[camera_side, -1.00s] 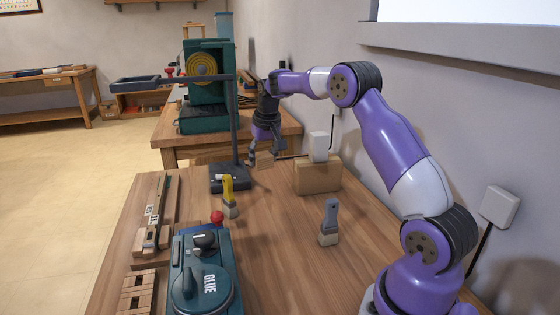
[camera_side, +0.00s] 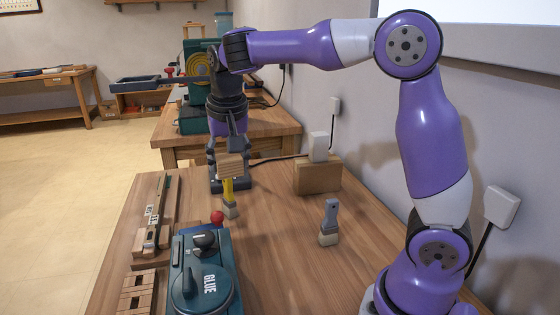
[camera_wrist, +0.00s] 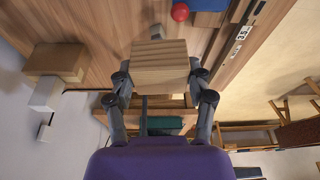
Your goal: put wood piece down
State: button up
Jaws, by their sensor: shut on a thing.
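The wood piece (camera_side: 230,166) is a small light-brown block with visible grain. My gripper (camera_side: 226,152) is shut on it and holds it in the air, pointing down, over the far part of the workbench. In the wrist view the wood piece (camera_wrist: 160,63) sits between the two fingers of my gripper (camera_wrist: 160,82). In the side view it stands in front of the black stand's base and just above the yellow-handled brush (camera_side: 229,200), overlapping its top. I cannot tell the exact gap between them.
A teal glue machine (camera_side: 203,275) with a red knob (camera_side: 217,217) stands at the front left. A grey-handled brush (camera_side: 330,222) and a wooden box (camera_side: 317,177) stand right. The middle bench is clear.

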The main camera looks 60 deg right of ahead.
jog(key=s+a+f, duration=0.2)
jog(key=s+a, duration=0.5)
jog(key=s, duration=0.3)
send_over(271, 238)
jog(key=shift+m, duration=0.4)
jog(key=f, duration=0.7)
jog(key=s+a+f, duration=0.1)
jog(key=f, duration=0.3)
jog(key=shift+f, duration=0.25)
jog(key=shift+s+a+x, duration=0.1)
jog(key=shift+s+x, duration=0.1)
jog(key=shift+x, duration=0.75)
jog(key=shift+s+a+x, duration=0.15)
jog(key=shift+s+x, duration=0.05)
jog(key=shift+x, duration=0.8)
jog(key=shift+f, duration=0.2)
jog(key=o, duration=1)
